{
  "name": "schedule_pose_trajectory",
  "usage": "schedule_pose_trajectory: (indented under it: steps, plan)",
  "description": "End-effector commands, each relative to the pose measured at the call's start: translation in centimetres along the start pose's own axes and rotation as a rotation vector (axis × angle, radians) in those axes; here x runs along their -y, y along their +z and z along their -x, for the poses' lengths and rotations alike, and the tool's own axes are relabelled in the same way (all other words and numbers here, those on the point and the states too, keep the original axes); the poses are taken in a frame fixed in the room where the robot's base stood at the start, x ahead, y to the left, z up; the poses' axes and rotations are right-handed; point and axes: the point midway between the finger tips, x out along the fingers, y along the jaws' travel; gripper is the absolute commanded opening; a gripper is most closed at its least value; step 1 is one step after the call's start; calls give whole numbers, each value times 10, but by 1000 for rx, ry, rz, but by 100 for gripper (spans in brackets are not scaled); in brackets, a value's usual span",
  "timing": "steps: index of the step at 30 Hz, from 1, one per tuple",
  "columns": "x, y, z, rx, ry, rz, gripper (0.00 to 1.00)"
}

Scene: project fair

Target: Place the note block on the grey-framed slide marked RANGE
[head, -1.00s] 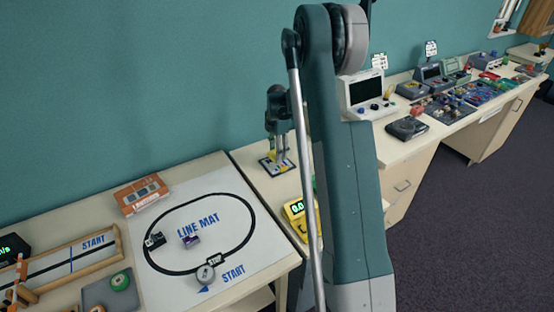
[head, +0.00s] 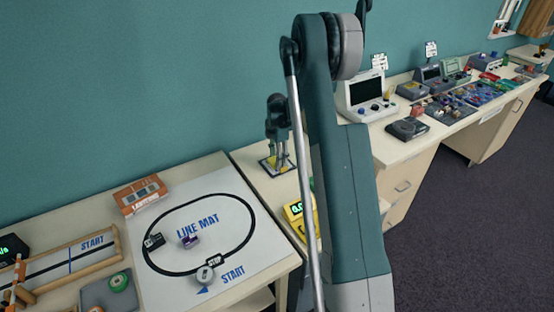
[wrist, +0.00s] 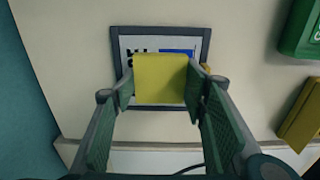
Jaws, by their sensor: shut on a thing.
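The yellow note block (wrist: 160,80) is between the two fingers of my gripper (wrist: 160,90), which is shut on it. The grey-framed slide (wrist: 160,31) lies flat below the block in the wrist view, with its rim showing around the block. Black and blue marks show on its white face, but the block covers most of them and I cannot read the word. In the head view my gripper (head: 281,160) points down over the slide (head: 264,165). I cannot tell whether the block touches the slide.
A yellow device with a green display (head: 297,214) stands nearer on the same table, partly behind my arm. A green object (wrist: 303,30) shows at the right edge of the wrist view. The line mat (head: 240,265) lies on the left table. The wall is close behind.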

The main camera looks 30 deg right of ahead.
Motion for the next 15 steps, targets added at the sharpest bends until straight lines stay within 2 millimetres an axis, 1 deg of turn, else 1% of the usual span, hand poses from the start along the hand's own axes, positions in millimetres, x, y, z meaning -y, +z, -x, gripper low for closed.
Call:
schedule_pose_trajectory:
  steps: [5, 6, 7, 15]
  plan:
    - [0, 0, -4, 0, 0, 0, 31]
    - [0, 0, -4, 0, 0, 0, 45]
    - [0, 0, -3, 0, 0, 0, 49]
    - [0, 0, -3, 0, 0, 0, 50]
